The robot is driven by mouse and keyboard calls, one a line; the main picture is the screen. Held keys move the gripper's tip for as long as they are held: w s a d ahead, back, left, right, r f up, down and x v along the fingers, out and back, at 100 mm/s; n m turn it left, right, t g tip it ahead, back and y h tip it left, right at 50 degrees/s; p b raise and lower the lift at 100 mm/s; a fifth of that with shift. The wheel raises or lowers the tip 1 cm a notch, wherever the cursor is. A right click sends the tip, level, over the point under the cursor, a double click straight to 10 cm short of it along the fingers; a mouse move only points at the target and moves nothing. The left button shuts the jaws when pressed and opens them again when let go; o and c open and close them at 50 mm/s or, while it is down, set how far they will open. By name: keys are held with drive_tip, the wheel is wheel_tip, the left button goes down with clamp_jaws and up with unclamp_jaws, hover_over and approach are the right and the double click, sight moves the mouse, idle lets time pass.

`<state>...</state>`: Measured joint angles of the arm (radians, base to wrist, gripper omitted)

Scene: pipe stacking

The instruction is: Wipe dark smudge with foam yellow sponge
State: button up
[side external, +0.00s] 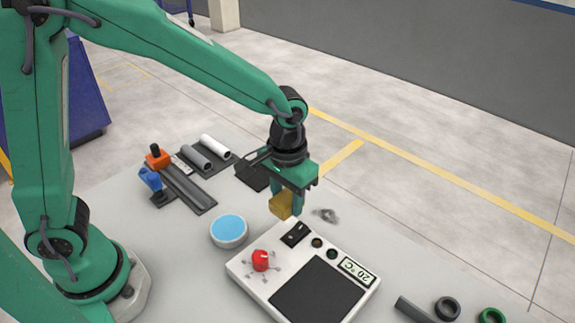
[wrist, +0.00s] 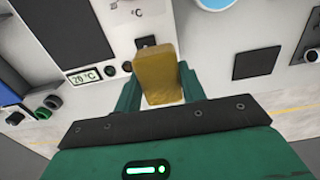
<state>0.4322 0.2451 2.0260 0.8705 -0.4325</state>
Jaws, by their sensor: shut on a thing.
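My gripper (side external: 286,201) is shut on a yellow sponge (side external: 281,204). The sponge also shows between the two green fingers in the wrist view (wrist: 158,72). A dark grey smudge (side external: 326,215) lies on the pale table, to the right of the gripper in the side view. The sponge is apart from the smudge there; its exact height above the table is hard to tell. I cannot make out the smudge in the wrist view.
A white device with a red knob (side external: 262,260), dark plate and display (side external: 357,270) stands in front of the gripper. A blue-topped round dish (side external: 229,230) is left of it. Pipes on racks (side external: 187,187) lie farther back. Rings (side external: 447,308) sit at front right.

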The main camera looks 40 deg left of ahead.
drive_tip(key=shift+c, duration=1.3)
hover_over(339, 226)
wheel_tip(339, 226, down, 3)
drive_tip(key=shift+a, duration=0.1)
drive_tip(key=shift+f, duration=0.15)
drive_tip(key=shift+f, duration=3.2)
drive_tip(key=shift+a+f, duration=0.4)
drive_tip(key=shift+f, duration=0.3)
drive_tip(key=shift+c, duration=0.3)
drive_tip(key=shift+a, duration=3.7)
drive_tip(key=shift+d, duration=3.95)
drive_tip(key=shift+d+r, duration=0.15)
drive_tip(key=shift+d, duration=0.05)
wheel_tip(339, 226, up, 8)
